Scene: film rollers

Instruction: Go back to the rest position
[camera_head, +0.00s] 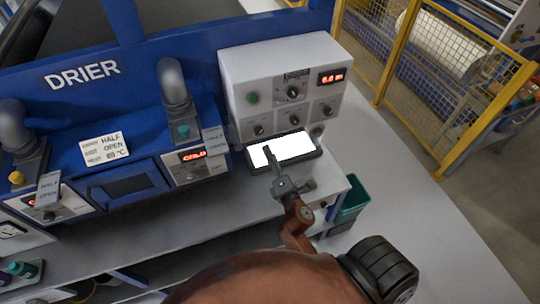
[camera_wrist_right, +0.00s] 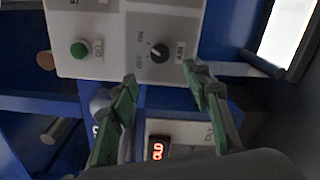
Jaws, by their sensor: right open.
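My right gripper (camera_head: 283,172) is in front of the white control box (camera_head: 240,70), over the near edge of the bright white panel (camera_head: 295,146). In the right wrist view its two green fingers (camera_wrist_right: 160,72) stand apart with nothing between them. Beyond the fingers, the wrist view shows a knob (camera_wrist_right: 158,52) and a green button (camera_wrist_right: 78,49) on a light panel. I cannot tell whether the fingers touch anything. My left gripper is not in view.
The blue drier (camera_head: 85,100) with grey pipes and small displays stands on the left. A green bin (camera_head: 352,196) is right of the bright panel. A yellow mesh fence (camera_head: 400,50) runs along the upper right. The pale surface (camera_head: 440,230) at right is bare.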

